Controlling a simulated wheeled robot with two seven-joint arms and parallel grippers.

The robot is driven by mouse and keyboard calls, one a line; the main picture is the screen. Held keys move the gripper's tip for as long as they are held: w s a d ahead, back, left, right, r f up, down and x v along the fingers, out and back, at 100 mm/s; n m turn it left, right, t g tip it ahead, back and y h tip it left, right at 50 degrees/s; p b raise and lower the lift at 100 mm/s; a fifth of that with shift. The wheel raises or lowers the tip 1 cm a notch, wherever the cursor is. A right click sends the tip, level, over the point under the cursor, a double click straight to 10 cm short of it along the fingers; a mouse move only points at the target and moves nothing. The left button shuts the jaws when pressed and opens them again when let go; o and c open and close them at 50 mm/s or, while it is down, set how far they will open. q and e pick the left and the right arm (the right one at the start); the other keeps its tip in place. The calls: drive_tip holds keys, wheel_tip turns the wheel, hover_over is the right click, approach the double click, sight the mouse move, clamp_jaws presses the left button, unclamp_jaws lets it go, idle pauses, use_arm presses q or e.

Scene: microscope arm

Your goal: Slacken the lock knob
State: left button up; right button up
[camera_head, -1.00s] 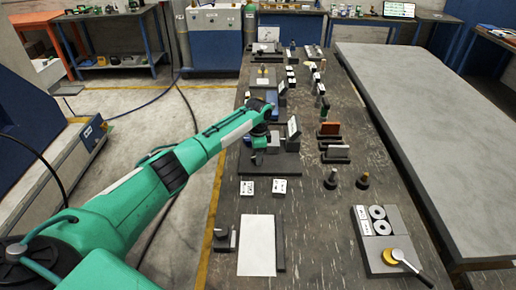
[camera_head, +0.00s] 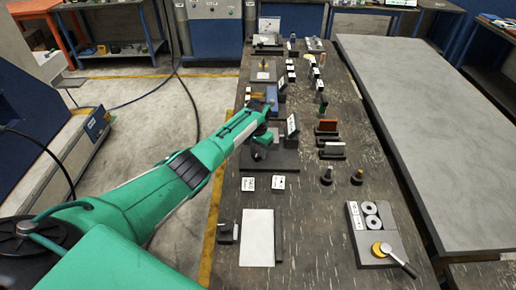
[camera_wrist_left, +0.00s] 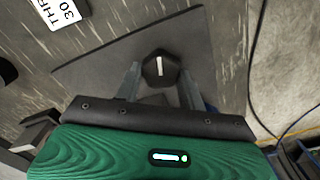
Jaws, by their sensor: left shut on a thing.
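The lock knob (camera_wrist_left: 161,66) is a dark, many-sided knob with a white line on its top, seen from above in the left wrist view. It stands over a dark base plate (camera_wrist_left: 100,66). My left gripper (camera_wrist_left: 160,76) has one finger on each side of the knob and is shut on it. In the head view my left gripper (camera_head: 259,151) is small and reaches down at the dark base plate (camera_head: 285,161) on the bench; the knob is mostly hidden there. My right gripper is in neither view.
Two white label blocks (camera_head: 263,183) lie in front of the base plate. Several small stands line the bench's far part. A bare grey table (camera_head: 430,130) is at right.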

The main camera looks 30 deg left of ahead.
sight(258, 153)
use_arm(q)
drive_tip(key=shift+r+n, duration=0.1)
drive_tip(key=shift+n, duration=0.4)
drive_tip(key=o, duration=1)
wheel_tip(258, 153, up, 14)
drive_tip(key=shift+f+b, duration=0.1)
drive_tip(key=shift+b, duration=0.7)
drive_tip(key=shift+f, duration=0.1)
